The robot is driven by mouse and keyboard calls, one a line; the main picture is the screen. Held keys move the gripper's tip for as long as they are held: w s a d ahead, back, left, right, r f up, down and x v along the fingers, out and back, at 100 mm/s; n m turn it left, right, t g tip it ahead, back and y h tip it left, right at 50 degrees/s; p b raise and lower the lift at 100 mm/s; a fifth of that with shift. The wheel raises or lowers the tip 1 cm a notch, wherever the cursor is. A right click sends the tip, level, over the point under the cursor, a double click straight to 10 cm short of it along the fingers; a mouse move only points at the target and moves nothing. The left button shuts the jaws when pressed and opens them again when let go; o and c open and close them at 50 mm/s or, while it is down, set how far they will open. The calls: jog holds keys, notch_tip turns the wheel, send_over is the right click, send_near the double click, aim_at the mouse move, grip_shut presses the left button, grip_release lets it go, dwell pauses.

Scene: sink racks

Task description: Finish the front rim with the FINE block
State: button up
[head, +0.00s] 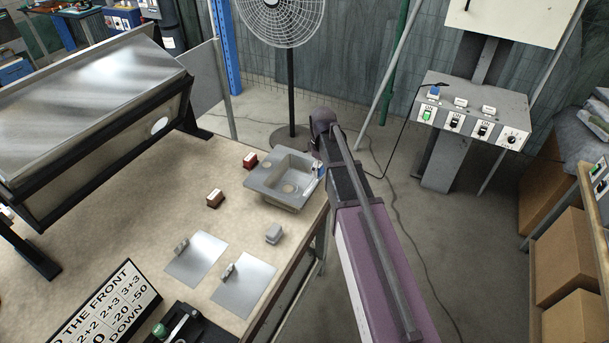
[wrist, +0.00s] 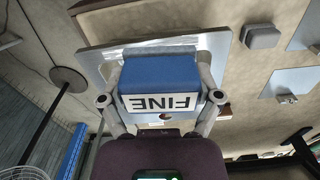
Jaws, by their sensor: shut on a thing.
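The FINE block (wrist: 160,76) is blue with a white label that reads upside down in the wrist view. My gripper (wrist: 160,90) is shut on it, one finger on each side. In the head view my gripper (head: 319,160) is at the right-hand edge of the grey sink (head: 265,186), and only a small part of the block shows there. The sink lies on the bench with its basin up. In the wrist view the sink's pale rim (wrist: 216,48) shows behind the block. Whether the block touches the rim I cannot tell.
Two red-brown blocks (head: 215,198) (head: 250,161) and a grey block (head: 273,234) stand near the sink on the bench (head: 150,205). Two metal plates (head: 190,265) (head: 240,294) carry small grey pieces. A printed sign (head: 105,312) is at lower left. A fan (head: 281,18) stands behind.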

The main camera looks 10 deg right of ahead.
jog(key=s+a, duration=0.2)
jog(key=a, duration=0.3)
jog(key=shift+s+a, duration=0.3)
jog(key=shift+s, duration=0.1)
jog(key=shift+f, duration=0.1)
